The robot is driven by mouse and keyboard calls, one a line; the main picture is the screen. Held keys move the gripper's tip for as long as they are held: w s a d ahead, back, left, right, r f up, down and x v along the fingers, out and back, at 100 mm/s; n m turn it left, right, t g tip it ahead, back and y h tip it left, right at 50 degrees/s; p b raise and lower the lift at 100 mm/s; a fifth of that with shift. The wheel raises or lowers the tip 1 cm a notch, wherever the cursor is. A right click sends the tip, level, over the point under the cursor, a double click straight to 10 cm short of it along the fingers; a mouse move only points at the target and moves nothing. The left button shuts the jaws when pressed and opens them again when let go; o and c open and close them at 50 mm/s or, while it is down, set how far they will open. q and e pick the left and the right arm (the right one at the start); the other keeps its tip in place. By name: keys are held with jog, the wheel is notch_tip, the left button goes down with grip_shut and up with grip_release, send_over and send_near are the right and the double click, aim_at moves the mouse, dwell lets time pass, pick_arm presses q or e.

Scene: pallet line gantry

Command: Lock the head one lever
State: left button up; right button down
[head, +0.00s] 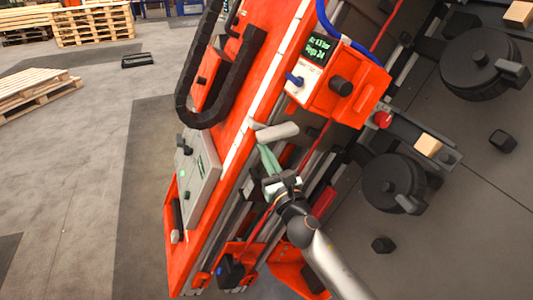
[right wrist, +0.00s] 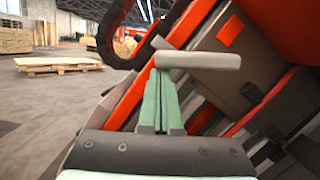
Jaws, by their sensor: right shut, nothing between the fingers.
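A pale grey lever (head: 277,131) with a rounded bar handle sits on the orange gantry beam, and it also shows in the right wrist view (right wrist: 198,60). No readable label shows whether it is the head one lever. My right gripper (head: 263,150) has its green fingers together, empty, with the tips right at the lever's left part. In the right wrist view the shut fingertips (right wrist: 161,76) reach up to the underside of the bar; I cannot tell whether they touch. My left gripper is in neither view.
A black cable chain (head: 213,105) loops at upper left. Black round units (head: 388,182) sit on the dark panel at right. Grey floor is open at left, with pallets (head: 92,25) behind.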

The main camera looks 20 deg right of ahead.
aim_at(263, 137)
jog(key=shift+a+r+m, duration=0.15)
jog(key=shift+r+m, duration=0.25)
jog(key=shift+m, duration=0.1)
jog(key=m, duration=0.1)
jog(key=r+m+h+p, duration=0.1)
jog(key=shift+a+r+m, duration=0.2)
jog(key=shift+r+m, duration=0.1)
jog(key=r+m+p, duration=0.1)
jog(key=r+m+h+p, duration=0.1)
jog(key=m, duration=0.1)
jog(key=shift+r+m+h+p, duration=0.3)
jog(key=shift+m+h+p, duration=0.15)
jog(key=shift+m, duration=0.45)
jog(key=shift+f, duration=0.1)
